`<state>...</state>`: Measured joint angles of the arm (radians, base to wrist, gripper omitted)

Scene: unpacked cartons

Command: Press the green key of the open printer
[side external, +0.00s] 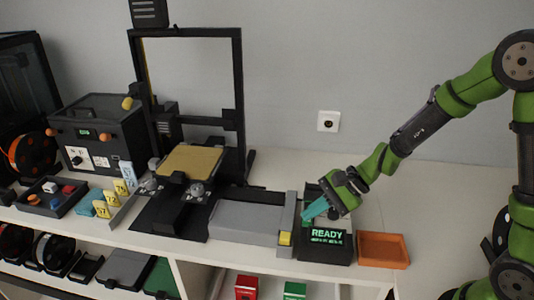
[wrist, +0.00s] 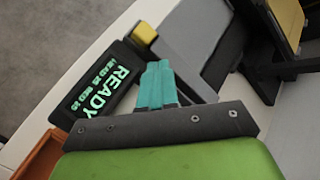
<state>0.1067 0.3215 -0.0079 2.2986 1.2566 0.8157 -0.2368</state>
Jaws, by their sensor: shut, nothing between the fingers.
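The open printer (side external: 239,105) is a black frame with a yellow bed (side external: 192,161), left of centre in the side view. A dark panel (side external: 328,238) with a lit green "READY" display stands at the front right of its grey base; it also shows in the wrist view (wrist: 96,92). I cannot make out a green key in either view; the gripper may hide it. My gripper (side external: 308,214) has teal fingers, shut and empty, pointing down just behind the display panel. The fingers also show in the wrist view (wrist: 157,66). Whether they touch anything is unclear.
A yellow block (side external: 285,238) sits left of the display, and also shows in the wrist view (wrist: 145,32). An orange tray (side external: 383,262) stands right of the panel. A black box with knobs (side external: 97,130) and a tray of coloured pieces (side external: 48,197) are far left.

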